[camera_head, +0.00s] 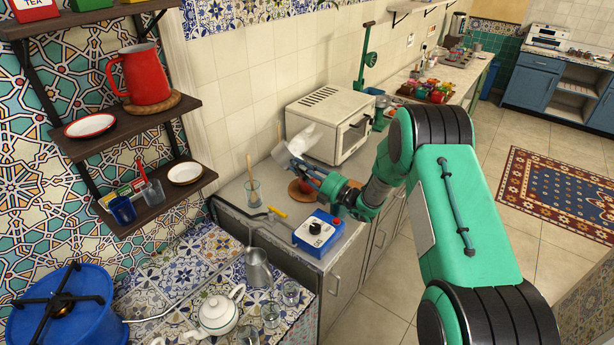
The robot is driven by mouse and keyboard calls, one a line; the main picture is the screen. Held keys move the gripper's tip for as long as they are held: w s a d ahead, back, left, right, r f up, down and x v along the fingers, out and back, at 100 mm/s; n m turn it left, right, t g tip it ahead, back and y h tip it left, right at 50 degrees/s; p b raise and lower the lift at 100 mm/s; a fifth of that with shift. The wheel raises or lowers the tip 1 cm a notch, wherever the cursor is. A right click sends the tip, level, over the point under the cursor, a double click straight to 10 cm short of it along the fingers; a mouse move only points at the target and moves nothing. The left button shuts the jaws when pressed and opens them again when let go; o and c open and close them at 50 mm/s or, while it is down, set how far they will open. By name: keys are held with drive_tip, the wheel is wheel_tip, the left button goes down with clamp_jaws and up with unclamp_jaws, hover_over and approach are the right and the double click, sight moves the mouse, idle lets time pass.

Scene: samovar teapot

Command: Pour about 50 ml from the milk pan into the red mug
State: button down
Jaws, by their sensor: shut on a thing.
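My gripper (312,173) is at the counter's middle, in front of the white oven. It is shut on a grey metal vessel, which I take for the milk pan (283,153). The pan is held up above the counter and looks tilted. Its inside and any liquid in it cannot be made out. A small red thing, likely the red mug (305,187), shows just below my gripper, over a round brown board. My gripper partly hides it, so its rim and contents are not clear.
A white toaster oven (330,123) stands close behind. A blue scale (318,232) sits in front, and a glass with a wooden stick (253,192) to the left. A red jug (145,76) is on the shelf. A teapot (218,314) and glasses stand on the tiled counter.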

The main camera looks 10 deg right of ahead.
drive_tip(key=shift+r, duration=0.25)
idle(0.4)
drive_tip(key=f+n, duration=0.1)
drive_tip(key=a+f+n+g+p, duration=0.1)
drive_tip(key=f, duration=0.1)
drive_tip(key=a+f+n+h+p, duration=0.1)
drive_tip(key=shift+s+f+g, duration=0.1)
drive_tip(key=shift+f+g, duration=0.2)
drive_tip(key=shift+f, duration=0.1)
drive_tip(key=shift+a, duration=0.15)
drive_tip(key=shift+s+a+f+n+g+h+p, duration=0.1)
drive_tip(key=shift+a+f+n+g+h+p, duration=0.15)
drive_tip(key=shift+a+f+n+h+p, duration=0.35)
drive_tip(key=shift+s+a+f+n+g+h+p, duration=0.15)
drive_tip(key=shift+a+f+n+g+h+p, duration=0.15)
drive_tip(key=shift+a, duration=0.5)
drive_tip(key=shift+s+a+f+n+g+h+p, duration=0.15)
drive_tip(key=shift+a+f+n+h+p, duration=0.2)
drive_tip(key=shift+a+n+p, duration=0.25)
drive_tip(key=shift+a+r, duration=0.15)
